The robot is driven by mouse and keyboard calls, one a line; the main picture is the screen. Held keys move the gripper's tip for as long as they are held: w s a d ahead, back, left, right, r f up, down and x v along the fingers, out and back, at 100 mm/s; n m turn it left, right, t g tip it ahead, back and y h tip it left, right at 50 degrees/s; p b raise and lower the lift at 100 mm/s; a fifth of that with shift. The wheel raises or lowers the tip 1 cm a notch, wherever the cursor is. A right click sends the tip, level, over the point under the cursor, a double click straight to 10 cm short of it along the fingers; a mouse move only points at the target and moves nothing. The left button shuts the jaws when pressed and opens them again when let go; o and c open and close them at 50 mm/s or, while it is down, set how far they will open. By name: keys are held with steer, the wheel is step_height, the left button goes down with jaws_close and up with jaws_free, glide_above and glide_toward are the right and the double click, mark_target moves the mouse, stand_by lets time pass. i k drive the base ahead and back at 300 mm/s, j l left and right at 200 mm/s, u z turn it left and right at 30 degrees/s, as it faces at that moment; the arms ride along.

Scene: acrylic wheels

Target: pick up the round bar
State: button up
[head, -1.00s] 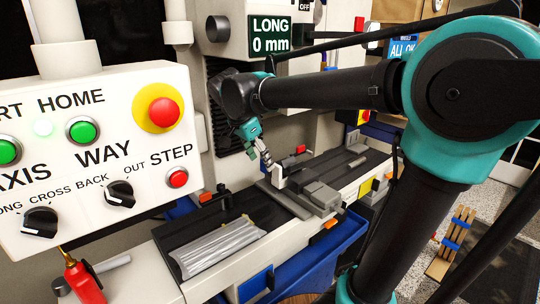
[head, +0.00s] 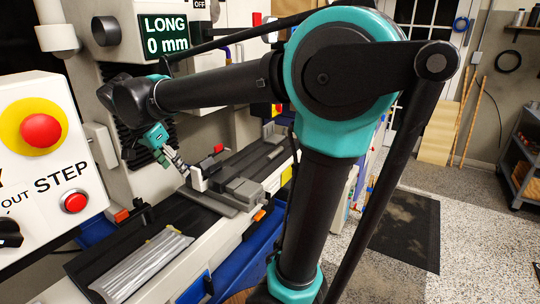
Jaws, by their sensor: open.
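My gripper (head: 178,166) hangs from my arm over the long machine table, angled down and just left of the grey vise-like block (head: 244,190). Its fingers are small in the picture, open, and I see nothing held between them. A pale upright piece (head: 197,179) stands close beside the fingertips; I cannot tell whether they touch. A small grey piece (head: 275,153) lies farther along the table. I cannot tell for sure which piece is the round bar.
A white control box (head: 40,170) with a red stop button stands at the left. The LONG 0 mm display (head: 166,36) hangs above the table. A blue trough (head: 245,262) runs along the machine's front. Speckled floor (head: 400,275) is open at the right.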

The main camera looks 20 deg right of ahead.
mark_target(277, 151)
steer(key=i+l+z, duration=0.75)
steer(key=l, duration=0.15)
steer(key=k+l, duration=0.05)
steer(key=k, duration=0.05)
